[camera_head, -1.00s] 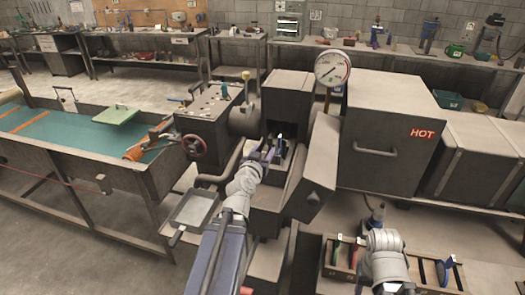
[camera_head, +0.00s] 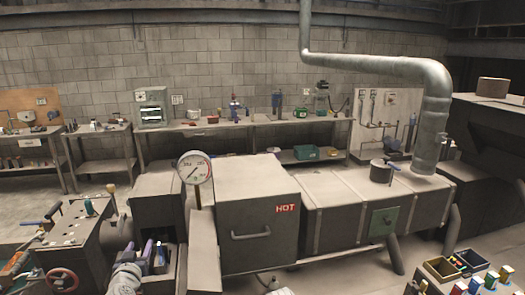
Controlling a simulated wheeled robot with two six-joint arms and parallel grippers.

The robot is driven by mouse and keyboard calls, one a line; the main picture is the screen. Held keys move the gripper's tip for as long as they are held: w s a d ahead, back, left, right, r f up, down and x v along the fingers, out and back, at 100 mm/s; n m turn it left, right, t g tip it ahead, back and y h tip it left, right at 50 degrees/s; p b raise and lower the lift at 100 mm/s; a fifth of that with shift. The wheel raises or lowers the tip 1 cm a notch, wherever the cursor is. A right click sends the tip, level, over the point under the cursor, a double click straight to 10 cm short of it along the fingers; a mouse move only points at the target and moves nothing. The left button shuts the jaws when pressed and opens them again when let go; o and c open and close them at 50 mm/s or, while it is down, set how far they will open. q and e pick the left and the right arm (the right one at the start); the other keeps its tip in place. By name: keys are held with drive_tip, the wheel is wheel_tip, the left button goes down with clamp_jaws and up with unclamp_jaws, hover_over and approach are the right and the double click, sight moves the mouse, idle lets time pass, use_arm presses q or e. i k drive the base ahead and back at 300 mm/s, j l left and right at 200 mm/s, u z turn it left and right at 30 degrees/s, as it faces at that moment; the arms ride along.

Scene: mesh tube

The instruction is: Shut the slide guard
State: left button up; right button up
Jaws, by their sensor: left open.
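My left gripper (camera_head: 152,257) is at the lower left, its arm rising from the bottom edge. Its fingers are apart, at the opening below the grey machine housing (camera_head: 158,192). I cannot tell whether they touch anything inside. I cannot make out for certain which part is the slide guard. My right gripper is out of view; only a bit of pale arm may show at the bottom edge.
A round gauge (camera_head: 194,168) stands on a post above the panel. Right of it is a large grey box (camera_head: 257,215) marked HOT, with a handle. A control box (camera_head: 75,235) with levers and a red handwheel (camera_head: 62,281) is at the left. Bins (camera_head: 471,261) stand lower right.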

sight(199, 275)
drive_tip(key=k+l, duration=0.15)
drive_tip(key=k, duration=0.35)
drive_tip(key=k+l, duration=0.2)
drive_tip(key=k, duration=0.25)
